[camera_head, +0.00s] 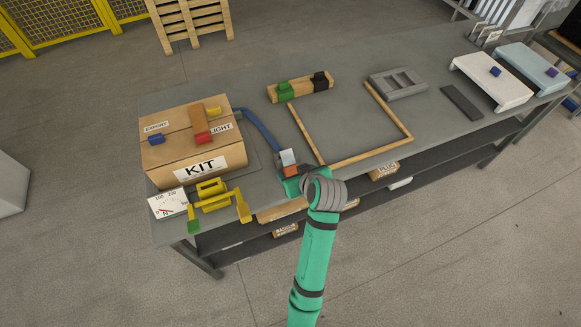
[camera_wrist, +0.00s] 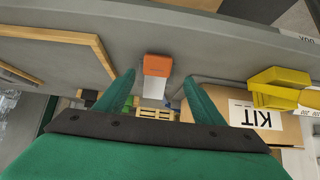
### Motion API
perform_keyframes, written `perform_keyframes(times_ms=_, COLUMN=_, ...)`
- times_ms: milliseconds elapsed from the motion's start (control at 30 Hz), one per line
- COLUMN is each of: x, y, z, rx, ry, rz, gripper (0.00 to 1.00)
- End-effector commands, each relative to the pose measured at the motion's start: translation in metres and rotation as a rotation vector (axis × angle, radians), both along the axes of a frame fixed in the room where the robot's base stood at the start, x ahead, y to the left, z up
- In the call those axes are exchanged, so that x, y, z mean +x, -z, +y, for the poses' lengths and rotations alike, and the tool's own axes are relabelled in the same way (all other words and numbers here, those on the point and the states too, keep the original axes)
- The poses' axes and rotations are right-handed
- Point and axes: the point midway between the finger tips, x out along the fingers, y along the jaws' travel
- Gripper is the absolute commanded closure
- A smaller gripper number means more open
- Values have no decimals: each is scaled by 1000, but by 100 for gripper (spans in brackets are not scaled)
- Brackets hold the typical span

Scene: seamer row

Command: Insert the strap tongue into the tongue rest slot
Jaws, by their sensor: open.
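A blue strap (camera_head: 262,131) runs from the right side of the cardboard box (camera_head: 190,165) across the table to a silver-white tongue plate (camera_head: 287,157). An orange block (camera_head: 290,171) adjoins the plate's near end at the table's front edge. The wrist view also shows the orange block (camera_wrist: 157,66) and the pale plate (camera_wrist: 152,89). I cannot tell which part holds the rest slot, or whether the plate sits in it. My gripper (camera_head: 291,183) is at the orange block; in the wrist view my gripper (camera_wrist: 158,78) is open, with one finger on either side of block and plate.
A grey slotted tray (camera_head: 398,82) and white stand (camera_head: 492,82) are farther right.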

Motion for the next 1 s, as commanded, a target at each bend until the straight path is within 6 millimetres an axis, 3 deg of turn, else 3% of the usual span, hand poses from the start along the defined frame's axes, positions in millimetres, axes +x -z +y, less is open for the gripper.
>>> perform_keyframes(times_ms=300, x=31, y=26, z=7, rx=0, ry=-2, rz=2, gripper=38)
perform_keyframes(times_ms=633, x=36, y=31, z=9, rx=-1, ry=-1, rz=0, gripper=38)
perform_keyframes(times_ms=667, x=36, y=31, z=9, rx=-1, ry=-1, rz=0, gripper=40)
perform_keyframes(times_ms=833, x=36, y=31, z=9, rx=0, ry=0, rz=0, gripper=81)
perform_keyframes(times_ms=900, x=36, y=31, z=9, rx=0, ry=0, rz=-1, gripper=86)
perform_keyframes(times_ms=1000, x=36, y=31, z=9, rx=0, ry=0, rz=-1, gripper=86)
